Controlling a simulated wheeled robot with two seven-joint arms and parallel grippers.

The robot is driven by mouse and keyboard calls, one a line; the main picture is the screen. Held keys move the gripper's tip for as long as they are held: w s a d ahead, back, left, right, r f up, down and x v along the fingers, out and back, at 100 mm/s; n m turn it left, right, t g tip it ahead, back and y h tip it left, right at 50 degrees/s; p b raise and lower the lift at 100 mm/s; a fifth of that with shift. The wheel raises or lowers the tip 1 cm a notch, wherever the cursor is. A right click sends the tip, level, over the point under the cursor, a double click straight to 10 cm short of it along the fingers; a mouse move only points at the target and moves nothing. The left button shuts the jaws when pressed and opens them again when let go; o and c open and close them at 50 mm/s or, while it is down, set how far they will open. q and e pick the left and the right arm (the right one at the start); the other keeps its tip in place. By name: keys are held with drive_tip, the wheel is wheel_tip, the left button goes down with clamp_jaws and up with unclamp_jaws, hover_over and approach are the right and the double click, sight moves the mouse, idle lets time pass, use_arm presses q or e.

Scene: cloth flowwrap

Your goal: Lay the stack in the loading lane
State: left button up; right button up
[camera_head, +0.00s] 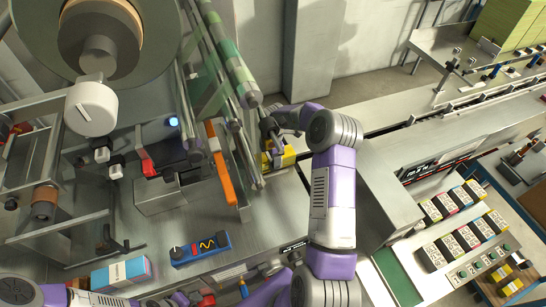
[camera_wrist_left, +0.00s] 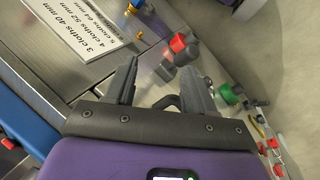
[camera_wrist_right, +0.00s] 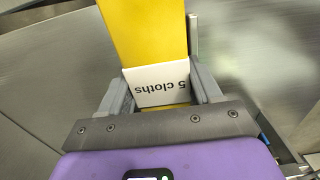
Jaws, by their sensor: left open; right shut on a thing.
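My right gripper (camera_wrist_right: 160,92) is shut on a yellow stack (camera_wrist_right: 148,30) with a white "5 cloths" label, between its two fingers. In the head view the stack (camera_head: 284,158) shows as a small yellow patch below the right gripper (camera_head: 275,138), close to the metal deck. Its far part is cut off in the wrist view, and I cannot tell whether it touches the deck. My left gripper (camera_wrist_left: 158,85) is open and empty, near a printed sign (camera_wrist_left: 80,35) listing cloth counts and millimetres. A long railed lane (camera_head: 455,105) runs off to the right.
An orange bar (camera_head: 221,165) and the patterned film roll (camera_head: 232,65) stand just left of the right gripper. A blue device (camera_head: 200,250) and a light-blue box (camera_head: 122,273) lie on the near deck. Several labelled packs (camera_head: 465,205) sit at right.

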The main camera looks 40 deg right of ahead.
drive_tip(key=shift+f, duration=0.3)
drive_tip(key=shift+f, duration=0.15)
drive_tip(key=o, duration=1)
drive_tip(key=shift+o, duration=0.2)
wheel_tip(320, 180, up, 12)
drive_tip(key=shift+r, duration=0.2)
